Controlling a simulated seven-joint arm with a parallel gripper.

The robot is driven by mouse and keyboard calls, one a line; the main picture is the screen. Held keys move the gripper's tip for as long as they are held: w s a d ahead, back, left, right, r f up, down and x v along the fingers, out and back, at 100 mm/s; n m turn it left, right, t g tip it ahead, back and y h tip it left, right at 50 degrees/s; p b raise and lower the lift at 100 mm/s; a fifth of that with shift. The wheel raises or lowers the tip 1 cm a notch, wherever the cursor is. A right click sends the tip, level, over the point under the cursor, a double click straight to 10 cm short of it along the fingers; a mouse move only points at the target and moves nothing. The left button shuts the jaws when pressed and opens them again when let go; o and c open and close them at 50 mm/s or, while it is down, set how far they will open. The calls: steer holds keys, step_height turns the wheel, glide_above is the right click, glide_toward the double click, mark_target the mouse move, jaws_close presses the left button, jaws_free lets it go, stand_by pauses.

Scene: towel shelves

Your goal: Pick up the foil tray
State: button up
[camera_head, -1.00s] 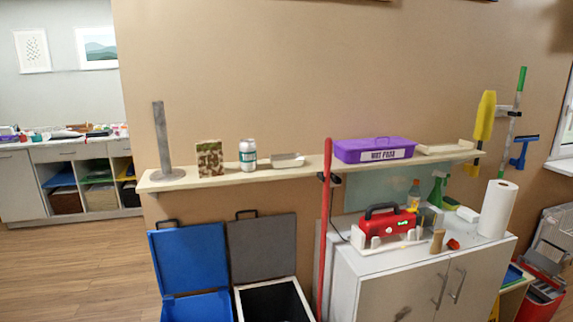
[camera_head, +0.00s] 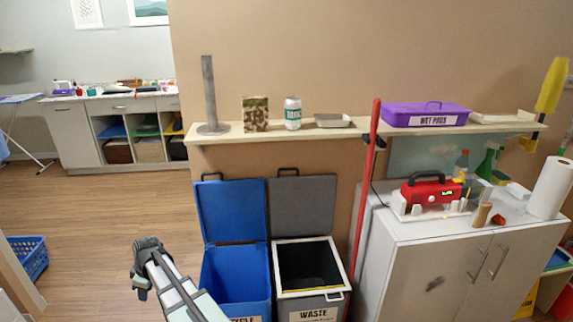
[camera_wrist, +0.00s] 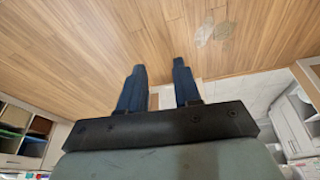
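The foil tray (camera_head: 333,121) is a small, shallow silver-grey tray. It sits on the wall shelf (camera_head: 262,137), between the white and teal can (camera_head: 293,113) and the red pole (camera_head: 366,190). My gripper shows in the wrist view (camera_wrist: 160,85) with its two dark blue fingers apart and nothing between them. In the head view my arm (camera_head: 165,277) is at the lower left, in front of the blue bin, well below the shelf and apart from the tray. The foil tray is not seen in the wrist view.
A camouflage box (camera_head: 255,114) and a grey upright stand (camera_head: 209,95) are left of the can. A purple box (camera_head: 426,115) is to the right. Open blue (camera_head: 234,212) and grey (camera_head: 303,205) bins stand below the shelf. A white cabinet (camera_head: 440,270) stands at the right.

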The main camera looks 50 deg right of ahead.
steer(key=w+d+r+n+t, duration=0.1)
steer(key=w+d+r, duration=0.2)
steer(key=d+r, duration=0.5)
steer(key=w+d+r+n+t+h, duration=0.15)
steer(key=d+r, duration=0.25)
steer(key=r, duration=0.8)
steer(key=w+d+r+n+t, duration=0.15)
steer(key=w+d+r, duration=0.3)
steer(key=r, duration=0.65)
steer(key=s+d+r+n+t+h, duration=0.1)
steer(key=s+d+r, duration=0.3)
steer(key=r, duration=0.6)
steer(key=s+d+r+h, duration=0.1)
steer(key=d+r, duration=0.6)
steer(key=r, duration=0.2)
steer(key=s+d+r+n+t+h, duration=0.1)
steer(key=s+d+r, duration=0.3)
steer(key=r, duration=0.6)
steer(key=s+d+m+g, duration=0.5)
steer(key=s+d+g, duration=0.2)
steer(key=s+d, duration=2.35)
steer(key=shift+y, duration=0.45)
steer(key=x, duration=0.9)
steer(key=d+x, duration=0.1)
steer(key=x, duration=0.4)
steer(key=shift+w, duration=0.35)
